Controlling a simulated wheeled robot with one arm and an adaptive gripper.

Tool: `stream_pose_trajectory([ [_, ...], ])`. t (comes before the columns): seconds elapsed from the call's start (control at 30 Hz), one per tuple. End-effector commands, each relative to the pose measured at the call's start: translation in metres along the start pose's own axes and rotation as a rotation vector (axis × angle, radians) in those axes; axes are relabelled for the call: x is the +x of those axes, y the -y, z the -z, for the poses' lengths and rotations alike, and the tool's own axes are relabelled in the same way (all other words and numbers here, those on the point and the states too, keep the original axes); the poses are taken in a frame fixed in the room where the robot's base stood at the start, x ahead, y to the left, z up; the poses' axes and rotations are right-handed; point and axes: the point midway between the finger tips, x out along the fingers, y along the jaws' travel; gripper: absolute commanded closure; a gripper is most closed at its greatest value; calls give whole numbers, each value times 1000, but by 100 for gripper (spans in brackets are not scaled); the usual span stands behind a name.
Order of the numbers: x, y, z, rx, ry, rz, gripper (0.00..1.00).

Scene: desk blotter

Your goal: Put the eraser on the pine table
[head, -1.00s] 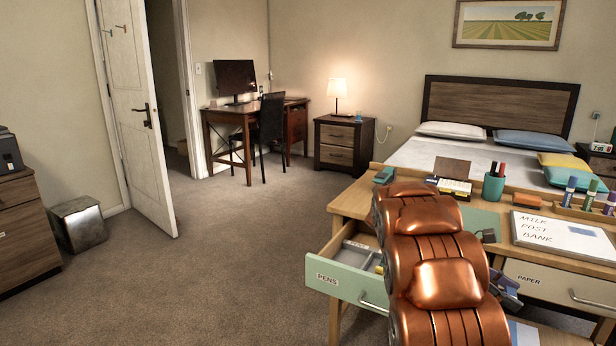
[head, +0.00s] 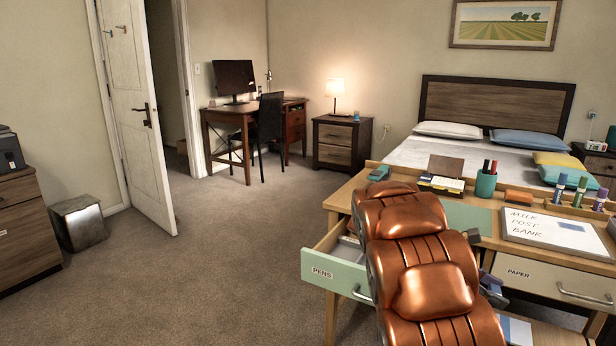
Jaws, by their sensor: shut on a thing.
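The light wood table (head: 346,197), which looks like pine, stands at the right in the head view. My copper arm reaches over it and hides much of its middle. Dark grey parts of my gripper (head: 491,284) show at the arm's right side. The fingertips and the thing held between them are hidden behind the arm. I cannot make out a sure eraser. A small orange block (head: 519,197) lies at the back of the table, and a teal block (head: 378,173) lies at its back left corner.
The PENS drawer (head: 336,275) stands open at the table's left; the PAPER drawer (head: 540,281) is at the right. A teal pen cup (head: 486,186), a card holder (head: 441,184), a whiteboard (head: 560,232) and upright markers (head: 579,191) occupy the back and right.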

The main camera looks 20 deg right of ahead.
Motion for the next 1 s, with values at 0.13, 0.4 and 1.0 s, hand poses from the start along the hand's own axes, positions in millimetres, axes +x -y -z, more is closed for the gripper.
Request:
stream_pose_trajectory([
  [0.13,-29,4,11,-49,3,-112,66],
  [0.4,-104,12,38,-168,4,-410,66],
  [1.0,-286,31,109,-474,2,-1146,66],
])
